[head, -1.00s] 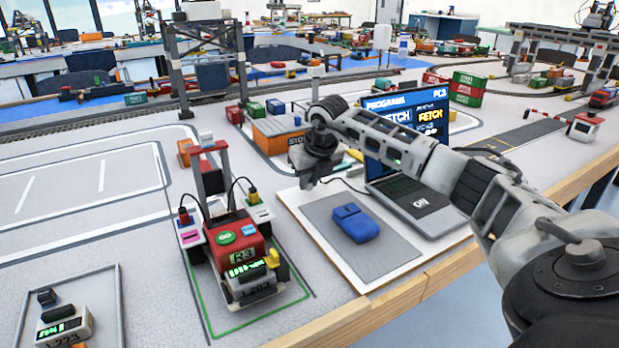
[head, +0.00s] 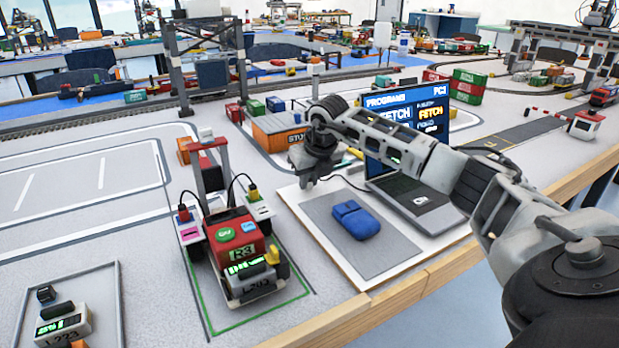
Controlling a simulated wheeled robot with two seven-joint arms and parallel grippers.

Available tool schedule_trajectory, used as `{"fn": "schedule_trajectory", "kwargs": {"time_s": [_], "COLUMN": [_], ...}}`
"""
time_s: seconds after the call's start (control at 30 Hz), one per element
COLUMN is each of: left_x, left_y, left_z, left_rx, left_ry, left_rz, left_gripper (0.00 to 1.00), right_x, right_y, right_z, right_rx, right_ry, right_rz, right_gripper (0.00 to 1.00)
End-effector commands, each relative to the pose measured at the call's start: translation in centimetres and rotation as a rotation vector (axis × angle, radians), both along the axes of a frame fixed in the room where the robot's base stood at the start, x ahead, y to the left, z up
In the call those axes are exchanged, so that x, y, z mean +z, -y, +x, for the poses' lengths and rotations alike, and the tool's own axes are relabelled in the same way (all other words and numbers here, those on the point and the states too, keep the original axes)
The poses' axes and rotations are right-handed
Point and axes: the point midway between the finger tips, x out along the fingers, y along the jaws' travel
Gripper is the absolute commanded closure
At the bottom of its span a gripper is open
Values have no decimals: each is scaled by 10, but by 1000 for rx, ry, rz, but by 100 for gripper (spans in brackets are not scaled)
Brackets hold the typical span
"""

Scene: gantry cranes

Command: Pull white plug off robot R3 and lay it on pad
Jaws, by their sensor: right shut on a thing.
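The red and white robot R3 (head: 240,240) stands inside a green outline at the front, with a lit display. My right gripper (head: 308,180) points down above the back of the grey pad (head: 385,257), to the right of R3. It is shut; what it holds is mostly hidden, taken as the white plug. A dark cable runs between it and the laptop side. I see no white plug on R3. My left gripper is not in view.
An orange container (head: 278,133) is behind my gripper. A tray (head: 110,300) with a small unit is front left. The pad's front part is bare.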

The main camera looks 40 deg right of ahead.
Motion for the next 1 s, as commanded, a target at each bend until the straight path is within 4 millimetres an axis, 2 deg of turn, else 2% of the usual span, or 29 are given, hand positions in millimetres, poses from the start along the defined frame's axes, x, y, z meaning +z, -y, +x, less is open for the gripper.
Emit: {"fn": "schedule_trajectory", "kwargs": {"time_s": [0.43,0.47,0.5,0.53,0.9,1.0], "left_x": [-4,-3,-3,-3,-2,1], "left_y": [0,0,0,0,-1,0], "left_z": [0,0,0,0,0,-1], "left_rx": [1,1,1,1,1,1], "left_ry": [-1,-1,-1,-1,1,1], "left_rz": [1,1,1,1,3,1], "left_gripper": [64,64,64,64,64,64], "right_x": [-6,-5,-5,-5,-5,9], "right_y": [0,0,0,0,0,0], "right_z": [0,0,0,0,0,-5], "right_rx": [0,0,0,0,0,0], "right_ry": [0,0,0,0,0,4], "right_rz": [0,0,0,0,0,-2], "right_gripper": [100,76,65,59,59,59]}}
